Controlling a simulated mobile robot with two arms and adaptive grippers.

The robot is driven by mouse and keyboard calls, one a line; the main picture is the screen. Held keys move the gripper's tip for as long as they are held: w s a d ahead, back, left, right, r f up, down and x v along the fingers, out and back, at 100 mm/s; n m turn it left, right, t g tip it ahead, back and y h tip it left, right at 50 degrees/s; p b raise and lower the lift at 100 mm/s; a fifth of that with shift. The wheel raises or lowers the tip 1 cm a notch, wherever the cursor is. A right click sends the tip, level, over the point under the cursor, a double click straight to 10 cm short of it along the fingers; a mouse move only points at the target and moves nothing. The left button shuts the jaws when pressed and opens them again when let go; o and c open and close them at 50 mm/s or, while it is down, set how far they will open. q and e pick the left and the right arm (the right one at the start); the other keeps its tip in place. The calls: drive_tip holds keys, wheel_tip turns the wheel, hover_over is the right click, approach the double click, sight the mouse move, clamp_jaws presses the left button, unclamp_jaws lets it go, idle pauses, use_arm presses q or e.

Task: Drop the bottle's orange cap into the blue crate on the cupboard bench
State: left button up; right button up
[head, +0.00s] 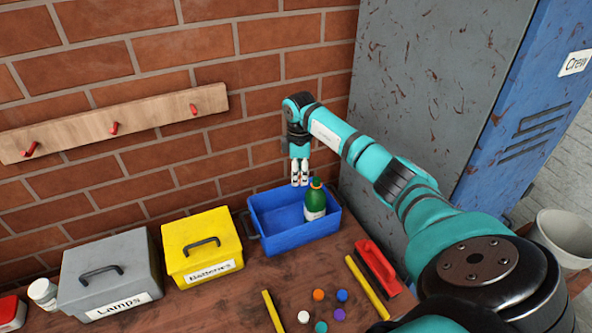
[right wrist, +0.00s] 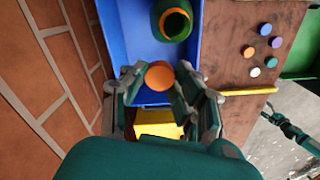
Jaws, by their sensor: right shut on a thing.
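The blue crate (head: 292,240) stands on the bench against the brick wall; it also shows in the right wrist view (right wrist: 114,40). The green bottle (head: 314,204) stands inside it, on the right, with an orange ring at its neck. My right gripper (head: 300,181) points down over the crate, left of the bottle's neck. In the right wrist view, its fingers are shut on an orange cap (right wrist: 159,75), with the blue crate behind. The bottle (right wrist: 172,20) is apart from the cap there. The cap is too small to make out in the head view.
Several loose caps, one of them orange (head: 318,295), lie on the bench in front of the crate. A yellow Batteries box (head: 202,245) and a grey Lamps box (head: 110,272) stand to the left. A red brush (head: 377,267) lies right, before the lockers (head: 430,90).

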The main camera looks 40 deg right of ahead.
wheel_tip(320, 180, down, 6)
drive_tip(key=b, duration=0.5)
drive_tip(key=o, duration=0.7)
wheel_tip(320, 180, up, 12)
drive_tip(key=shift+f, duration=0.1)
idle(0.7)
